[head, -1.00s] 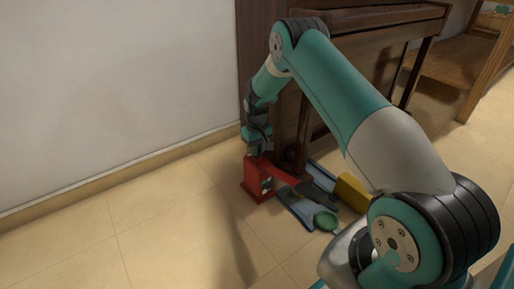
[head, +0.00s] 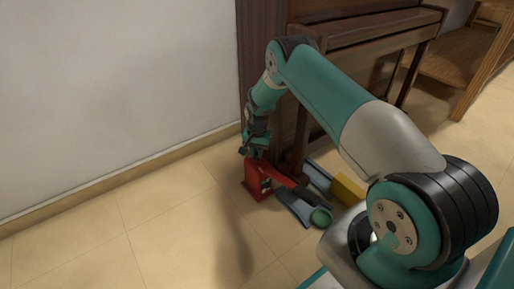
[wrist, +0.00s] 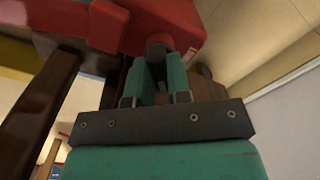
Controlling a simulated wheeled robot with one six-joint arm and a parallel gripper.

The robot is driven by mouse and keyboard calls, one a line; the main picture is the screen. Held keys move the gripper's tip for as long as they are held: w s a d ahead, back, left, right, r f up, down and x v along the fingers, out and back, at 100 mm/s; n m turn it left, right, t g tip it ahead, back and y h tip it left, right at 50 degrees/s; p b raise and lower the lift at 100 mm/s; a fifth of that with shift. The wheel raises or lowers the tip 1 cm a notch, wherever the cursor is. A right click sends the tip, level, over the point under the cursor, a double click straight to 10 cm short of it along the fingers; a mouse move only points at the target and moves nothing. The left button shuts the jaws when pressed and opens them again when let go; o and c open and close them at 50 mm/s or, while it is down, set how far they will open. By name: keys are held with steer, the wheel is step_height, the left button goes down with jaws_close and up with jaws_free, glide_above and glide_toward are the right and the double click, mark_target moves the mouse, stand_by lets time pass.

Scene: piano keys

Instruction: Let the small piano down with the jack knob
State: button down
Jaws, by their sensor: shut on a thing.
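The red jack (head: 254,184) stands on the floor at the near left corner of the small piano (head: 352,58), which is dark brown wood. A red arm with a dark end reaches right from the jack. My gripper (head: 256,150) is at the top of the jack, pointing down. In the wrist view, the jack's red body (wrist: 182,18) is at the top, and the round dark-and-red knob (wrist: 158,46) sits between the green fingers of my gripper (wrist: 159,72), which are shut on it. The fingers hide part of the knob. The gap under the piano is hard to make out.
Blue pieces (head: 293,208), a green round thing (head: 321,217) and a yellow block (head: 347,190) lie on the floor right of the jack. A pale wall (head: 110,90) stands at left. A wooden bench (head: 462,62) is at far right. The left floor is clear.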

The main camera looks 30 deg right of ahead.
steer(key=m+p, duration=0.1)
steer(key=m, duration=0.2)
steer(key=shift+r+m, duration=0.1)
steer(key=shift+m, duration=0.3)
steer(key=shift+m+p, duration=0.5)
steer(key=shift+m, duration=1.3)
steer(key=c, duration=1.1)
jaws_free()
steer(key=shift+o, duration=0.2)
step_height(320, 180, up, 17)
steer(key=p, duration=0.7)
steer(key=shift+r, duration=0.15)
